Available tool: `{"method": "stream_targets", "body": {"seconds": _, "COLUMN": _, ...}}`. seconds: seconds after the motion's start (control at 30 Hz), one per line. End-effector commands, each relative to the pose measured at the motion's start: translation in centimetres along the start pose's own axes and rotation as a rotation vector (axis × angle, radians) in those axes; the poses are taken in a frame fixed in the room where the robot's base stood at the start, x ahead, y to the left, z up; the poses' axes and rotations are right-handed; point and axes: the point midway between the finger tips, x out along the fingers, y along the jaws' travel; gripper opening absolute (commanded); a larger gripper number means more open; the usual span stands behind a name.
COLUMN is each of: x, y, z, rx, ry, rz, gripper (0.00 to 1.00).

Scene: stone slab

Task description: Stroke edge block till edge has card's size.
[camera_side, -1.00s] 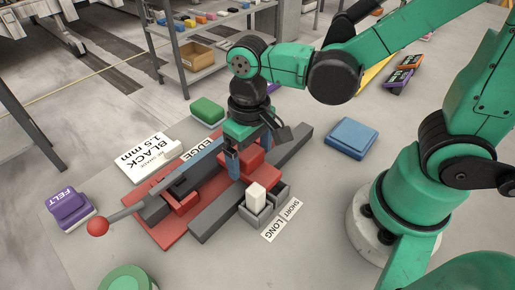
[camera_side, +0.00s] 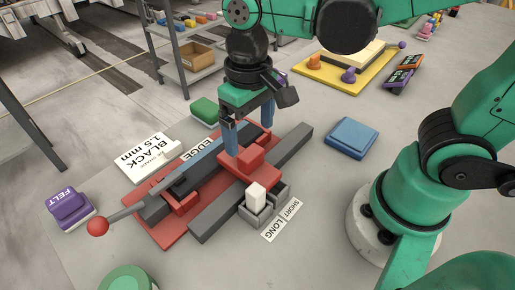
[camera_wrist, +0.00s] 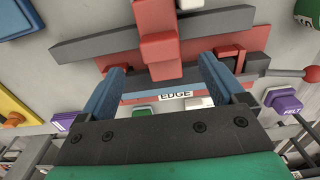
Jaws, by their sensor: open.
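A red block with a raised grip (camera_side: 262,174) lies across a long dark grey bar; it also shows in the wrist view (camera_wrist: 158,18). My gripper (camera_side: 250,138) is open and empty above the block's far end, with one blue finger on each side of it in the wrist view (camera_wrist: 161,65). The slab marked EDGE (camera_side: 196,168) lies in a red fixture; its label shows in the wrist view (camera_wrist: 176,95). Its edge profile is too small to judge. A white card (camera_side: 146,158) reads BLACK 1.5 mm.
A lever with a red ball (camera_side: 97,226) sticks out at the left. Purple FELT (camera_side: 68,204), green (camera_side: 205,112) and blue (camera_side: 351,138) blocks lie around on the table.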

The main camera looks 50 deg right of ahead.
Motion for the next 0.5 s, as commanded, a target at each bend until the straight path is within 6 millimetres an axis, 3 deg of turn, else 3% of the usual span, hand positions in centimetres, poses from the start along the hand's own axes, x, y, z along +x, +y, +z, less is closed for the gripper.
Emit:
{"method": "stream_targets", "body": {"seconds": 0.27, "x": 0.2, "y": -0.1, "z": 0.0, "rx": 0.000, "ry": -0.003, "rz": 0.000, "gripper": 0.89}}
{"method": "stream_targets", "body": {"seconds": 0.5, "x": 2.3, "y": -0.1, "z": 0.0, "rx": 0.000, "ry": -0.002, "rz": 0.001, "gripper": 0.89}}
